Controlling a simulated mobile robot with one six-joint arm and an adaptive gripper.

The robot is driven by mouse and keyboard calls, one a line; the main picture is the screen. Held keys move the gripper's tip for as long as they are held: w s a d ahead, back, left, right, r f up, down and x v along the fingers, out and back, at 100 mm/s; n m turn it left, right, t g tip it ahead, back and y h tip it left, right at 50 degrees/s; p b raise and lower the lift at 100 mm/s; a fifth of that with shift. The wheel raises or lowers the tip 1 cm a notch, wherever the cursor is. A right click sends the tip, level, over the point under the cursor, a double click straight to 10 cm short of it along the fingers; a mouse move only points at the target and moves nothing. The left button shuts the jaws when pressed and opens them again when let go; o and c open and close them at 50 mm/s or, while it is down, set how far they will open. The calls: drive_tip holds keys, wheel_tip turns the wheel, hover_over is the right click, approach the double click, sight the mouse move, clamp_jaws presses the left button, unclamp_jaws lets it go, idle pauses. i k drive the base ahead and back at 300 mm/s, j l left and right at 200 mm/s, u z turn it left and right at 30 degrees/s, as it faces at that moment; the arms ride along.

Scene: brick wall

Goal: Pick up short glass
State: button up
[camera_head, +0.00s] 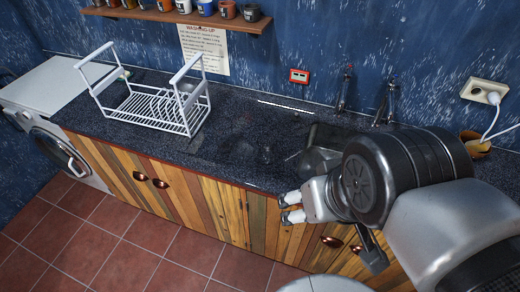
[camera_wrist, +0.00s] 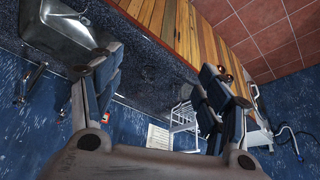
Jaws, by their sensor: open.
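I cannot make out a short glass for certain. A faint, see-through shape (camera_head: 240,150) shows on the dark counter between the dish rack and the sink in the head view; I cannot tell if it is glass or a reflection. My gripper (camera_head: 291,207) is over the counter's front edge, in front of the sink, to the right of and nearer than that shape. In the wrist view, my gripper (camera_wrist: 160,65) has its two fingers wide apart with nothing between them.
A white dish rack (camera_head: 150,107) stands on the speckled counter (camera_head: 225,110) at left. The sink (camera_head: 318,155) and taps (camera_head: 386,103) are behind my arm. A shelf (camera_head: 180,16) with several cups hangs above. A washing machine (camera_head: 62,150) is far left.

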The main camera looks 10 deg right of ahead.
sight(265, 157)
drive_tip(key=i+j+z, duration=0.1)
drive_tip(key=j, duration=0.3)
drive_tip(key=i+j+z, duration=0.1)
drive_tip(key=j, duration=0.3)
drive_tip(key=i+j+z, duration=0.15)
drive_tip(key=j, duration=0.3)
drive_tip(key=i+j+z, duration=0.1)
drive_tip(key=j, duration=0.35)
drive_tip(key=i+j+z, duration=0.1)
drive_tip(key=j, duration=0.35)
drive_tip(key=i, duration=0.1)
